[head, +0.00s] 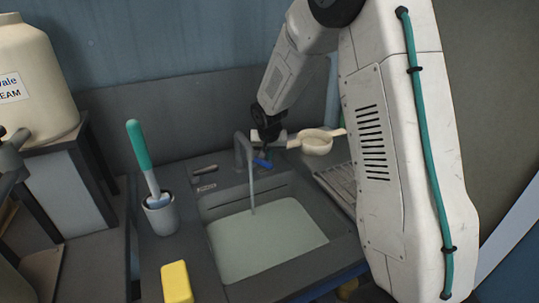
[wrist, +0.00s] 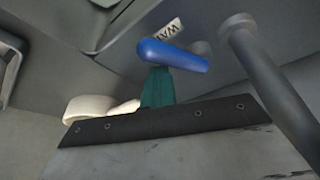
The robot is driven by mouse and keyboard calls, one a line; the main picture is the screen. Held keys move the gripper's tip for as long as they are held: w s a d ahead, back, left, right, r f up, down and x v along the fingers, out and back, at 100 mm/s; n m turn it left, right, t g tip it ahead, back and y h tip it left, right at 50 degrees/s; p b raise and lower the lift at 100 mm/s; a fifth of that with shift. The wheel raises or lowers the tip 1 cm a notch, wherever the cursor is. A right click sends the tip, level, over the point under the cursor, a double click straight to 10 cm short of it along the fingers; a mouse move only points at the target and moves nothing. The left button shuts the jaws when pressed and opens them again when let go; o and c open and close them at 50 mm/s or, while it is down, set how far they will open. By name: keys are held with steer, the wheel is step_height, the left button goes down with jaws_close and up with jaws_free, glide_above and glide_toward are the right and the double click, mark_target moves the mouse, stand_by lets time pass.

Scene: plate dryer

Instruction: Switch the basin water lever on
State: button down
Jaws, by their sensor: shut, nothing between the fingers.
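The basin water lever (head: 262,163) is a small blue handle beside the grey faucet (head: 241,150). In the wrist view the lever (wrist: 172,55) shows large, its long end pointing right toward the grey pipe (wrist: 262,75). My gripper (wrist: 157,76) shows teal fingers, shut and empty, just below the lever in the wrist view. Whether they touch it I cannot tell. In the head view the fingertips are too small to make out.
A cup (head: 160,214) with a teal-handled brush (head: 140,152) and a yellow sponge (head: 177,282) stand left of the basin. A ribbed drainer (head: 337,182) lies to its right. A cream tank (head: 35,75) stands at the far left. A label (wrist: 167,29) lies beyond the lever.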

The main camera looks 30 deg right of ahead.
steer(key=shift+s+f, duration=0.1)
steer(key=shift+s, duration=0.05)
steer(key=d, duration=0.1)
steer(key=w+d+r, duration=0.1)
steer(key=w+d, duration=0.1)
steer(key=shift+d+r, duration=0.15)
steer(key=shift+r, duration=0.25)
steer(key=w+a+v, duration=0.1)
steer(key=v, duration=0.8)
steer(key=shift+a, duration=0.25)
steer(key=shift+w, duration=0.1)
steer(key=s+a+r+n, duration=0.1)
steer(key=s+a+r, duration=0.1)
steer(key=s, duration=1.1)
steer(key=s+a+r+n+g+y, duration=0.1)
steer(key=s+a+r+n, duration=0.1)
steer(key=s, duration=1.2)
steer(key=s+a+r+n+g, duration=0.1)
steer(key=s+a+r, duration=0.3)
steer(key=s, duration=0.9)
steer(key=shift+s+a+r+n+y, duration=0.2)
steer(key=shift+r+n+y, duration=0.25)
steer(key=shift+r, duration=0.5)
